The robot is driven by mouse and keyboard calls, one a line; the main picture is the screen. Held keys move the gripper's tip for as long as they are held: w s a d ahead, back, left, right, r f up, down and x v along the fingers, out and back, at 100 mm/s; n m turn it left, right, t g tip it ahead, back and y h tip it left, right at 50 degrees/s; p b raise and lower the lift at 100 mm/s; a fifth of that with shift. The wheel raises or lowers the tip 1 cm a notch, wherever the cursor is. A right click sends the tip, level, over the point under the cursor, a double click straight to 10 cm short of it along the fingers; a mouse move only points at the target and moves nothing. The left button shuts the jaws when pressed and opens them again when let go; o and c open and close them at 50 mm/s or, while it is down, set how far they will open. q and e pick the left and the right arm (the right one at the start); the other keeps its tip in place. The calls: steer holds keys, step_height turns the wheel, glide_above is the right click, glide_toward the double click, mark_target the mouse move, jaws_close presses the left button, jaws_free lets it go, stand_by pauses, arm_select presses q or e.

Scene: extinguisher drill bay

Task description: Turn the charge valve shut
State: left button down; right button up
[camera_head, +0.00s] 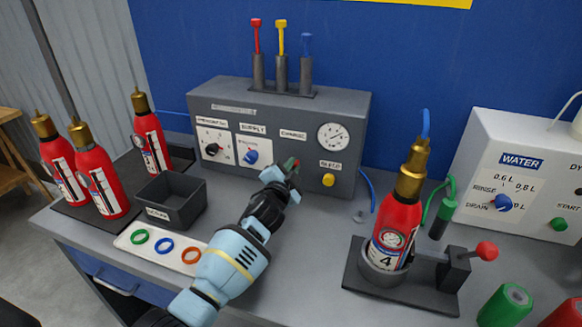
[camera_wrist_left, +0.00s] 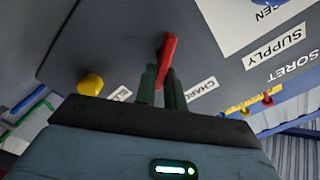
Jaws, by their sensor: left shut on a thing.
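The charge valve is a red lever (camera_wrist_left: 168,50) on the front of the grey charging panel (camera_head: 350,110), beside the CHARGE label. In the head view only a bit of its red shows at my fingertips. My left gripper (camera_head: 291,170) reaches the panel from the front. In the left wrist view its two dark fingers (camera_wrist_left: 161,84) are closed on the lower part of the red lever, which stands upright and slightly tilted in that picture. My right gripper is not in view.
A yellow bleed knob (camera_head: 329,180) sits right of my gripper, below a round gauge (camera_head: 333,136). A blue supply knob (camera_head: 251,157) is to the left. Extinguisher 4 (camera_head: 397,225) stands in a holder at right. A ring tray (camera_head: 135,238) and grey bin (camera_head: 172,207) lie left of my arm.

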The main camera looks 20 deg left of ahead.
arm_select(q)
steer(key=shift+d+f+m, duration=0.1)
steer(key=shift+f+m, duration=0.1)
steer(key=shift+m, duration=1)
steer(key=shift+f+m, duration=0.15)
steer(key=shift+m, duration=1.05)
steer(key=shift+d+f+m, duration=0.1)
steer(key=shift+f+m, duration=0.1)
steer(key=shift+m, duration=1)
steer(key=c, duration=1.5)
jaws_free()
steer(key=shift+s, duration=0.15)
